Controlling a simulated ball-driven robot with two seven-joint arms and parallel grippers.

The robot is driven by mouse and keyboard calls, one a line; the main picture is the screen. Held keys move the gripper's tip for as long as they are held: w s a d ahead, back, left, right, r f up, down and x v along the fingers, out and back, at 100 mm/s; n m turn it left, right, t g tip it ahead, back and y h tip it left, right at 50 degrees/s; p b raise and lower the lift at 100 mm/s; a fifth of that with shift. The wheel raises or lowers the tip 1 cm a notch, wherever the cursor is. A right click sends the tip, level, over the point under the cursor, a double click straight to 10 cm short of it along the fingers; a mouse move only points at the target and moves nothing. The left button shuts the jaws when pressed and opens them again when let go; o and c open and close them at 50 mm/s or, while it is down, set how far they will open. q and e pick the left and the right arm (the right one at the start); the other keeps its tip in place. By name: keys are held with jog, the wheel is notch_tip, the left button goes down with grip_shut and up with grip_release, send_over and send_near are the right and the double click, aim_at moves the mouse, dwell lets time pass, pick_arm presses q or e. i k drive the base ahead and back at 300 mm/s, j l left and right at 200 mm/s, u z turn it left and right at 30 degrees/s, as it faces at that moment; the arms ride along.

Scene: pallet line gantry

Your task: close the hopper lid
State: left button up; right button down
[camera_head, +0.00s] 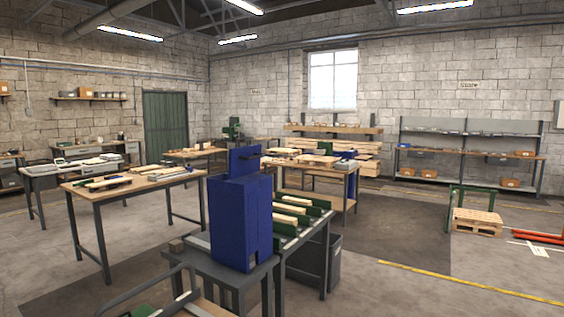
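The blue hopper (238,222) stands on a dark grey stand in the lower middle of the head view. Its lid appears to be the blue panel (243,162) standing upright above the box, so it looks open. A small dark part, perhaps a handle, sticks out near the panel's top right. The hopper's opening is not clearly visible from here. Neither of my grippers is in view.
The grey stand (216,268) holds the hopper. A conveyor-like table with green guides (313,202) and boards adjoins it on the right. A wooden worktable (150,181) stands at left. A grey tubular frame (178,285) is at the bottom. Open floor (390,290) lies right.

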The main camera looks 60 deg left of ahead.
aim_at(243, 161)
jog(key=i+u, duration=0.4)
jog(key=i, duration=0.2)
jog(key=i+l+u, duration=0.2)
jog(key=i+u, duration=0.2)
jog(key=i, duration=0.2)
jog(key=i+u, duration=0.3)
jog(key=i, duration=0.25)
jog(key=i+l+u, duration=0.3)
jog(key=i, duration=0.3)
jog(key=i+u, duration=0.2)
jog(key=u, duration=0.25)
jog(key=i+u, duration=0.2)
jog(key=u, duration=0.2)
jog(key=i+u, duration=0.15)
jog(key=u, duration=0.3)
